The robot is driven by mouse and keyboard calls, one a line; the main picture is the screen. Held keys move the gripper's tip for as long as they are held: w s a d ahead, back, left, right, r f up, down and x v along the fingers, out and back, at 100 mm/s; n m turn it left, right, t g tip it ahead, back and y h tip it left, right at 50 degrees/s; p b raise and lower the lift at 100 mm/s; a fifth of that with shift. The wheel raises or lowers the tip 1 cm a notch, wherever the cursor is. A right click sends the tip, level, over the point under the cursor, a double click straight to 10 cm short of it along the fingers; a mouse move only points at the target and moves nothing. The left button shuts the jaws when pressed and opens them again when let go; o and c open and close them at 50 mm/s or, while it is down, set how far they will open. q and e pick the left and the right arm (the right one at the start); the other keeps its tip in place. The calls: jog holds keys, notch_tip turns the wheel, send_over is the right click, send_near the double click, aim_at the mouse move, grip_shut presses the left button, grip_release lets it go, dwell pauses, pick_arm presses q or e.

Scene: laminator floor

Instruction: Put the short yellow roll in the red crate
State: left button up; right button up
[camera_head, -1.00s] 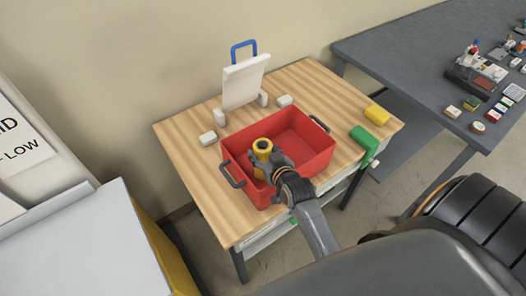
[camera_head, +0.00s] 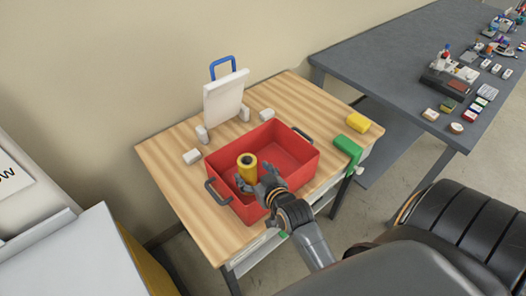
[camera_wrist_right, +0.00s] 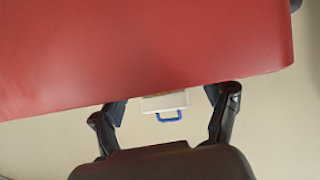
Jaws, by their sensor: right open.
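The short yellow roll (camera_head: 248,173) is upright inside the red crate (camera_head: 296,174), near its left end, with its dark hollow top facing up. My right gripper (camera_head: 260,184) is at the crate's near side, just right of the roll. Its fingers are open. In the right wrist view the two fingers (camera_wrist_right: 168,110) are spread with no roll between them, and the red crate wall (camera_wrist_right: 140,50) fills the top. The roll's lower end is partly hidden by my gripper, so its contact with the crate floor is unclear. My left gripper is not in view.
The crate stands on a wooden table (camera_head: 172,163). A white board (camera_head: 225,98) with a blue handle (camera_head: 220,68) stands behind it among small white blocks. A yellow block (camera_head: 357,122) and a green block (camera_head: 348,148) lie at the right. A grey table (camera_head: 395,60) holds small items.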

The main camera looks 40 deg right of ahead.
jog(key=b+v, duration=0.1)
jog(key=v, duration=0.6)
jog(key=shift+s+r, duration=0.15)
jog(key=shift+s, duration=0.25)
